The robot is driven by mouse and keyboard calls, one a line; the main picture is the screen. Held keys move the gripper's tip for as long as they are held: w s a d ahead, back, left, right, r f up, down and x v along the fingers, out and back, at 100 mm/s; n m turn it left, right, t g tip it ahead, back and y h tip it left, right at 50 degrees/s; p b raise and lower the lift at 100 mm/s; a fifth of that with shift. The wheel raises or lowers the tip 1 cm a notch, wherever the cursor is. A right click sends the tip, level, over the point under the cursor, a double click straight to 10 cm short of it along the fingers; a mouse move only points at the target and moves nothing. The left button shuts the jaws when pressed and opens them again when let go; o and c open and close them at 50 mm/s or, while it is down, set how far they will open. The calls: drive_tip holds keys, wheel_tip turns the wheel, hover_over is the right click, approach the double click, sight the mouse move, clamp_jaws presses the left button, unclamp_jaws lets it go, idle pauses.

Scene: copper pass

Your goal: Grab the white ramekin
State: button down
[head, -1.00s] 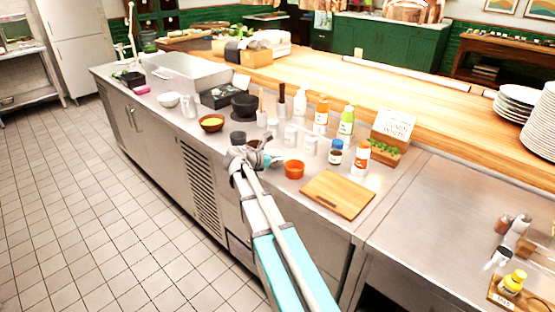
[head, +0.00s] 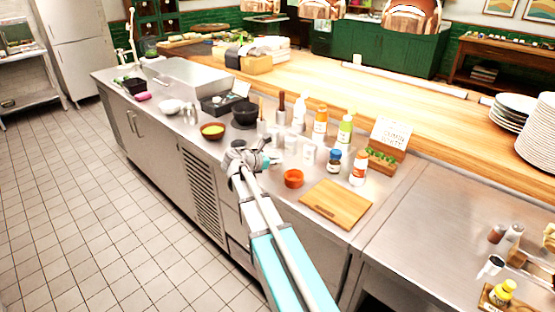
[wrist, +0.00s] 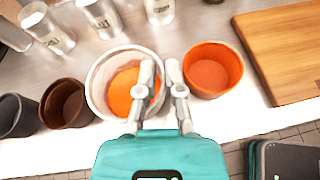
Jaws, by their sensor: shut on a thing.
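The white ramekin (wrist: 97,77) stands on the steel counter in the wrist view, with something orange inside it. My gripper (wrist: 159,70) is shut on its right-hand wall, one finger inside the rim and the other outside. An orange ramekin (wrist: 212,70) sits close on the right of the outer finger, and it also shows in the head view (head: 293,179). In the head view my gripper (head: 258,152) is at the counter's front side and hides the white ramekin.
A brown ramekin (wrist: 65,103) and a dark grey one (wrist: 16,115) stand left of the white one. Metal shakers (wrist: 48,28) stand behind. A wooden board (head: 335,204) lies to the right. Bottles (head: 320,122) stand behind. The counter's front edge is close.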

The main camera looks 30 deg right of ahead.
drive_tip(key=s+a+r+p, duration=0.8)
drive_tip(key=s, duration=0.1)
drive_tip(key=shift+s+a+r, duration=0.15)
idle(0.9)
drive_tip(key=shift+s, duration=0.1)
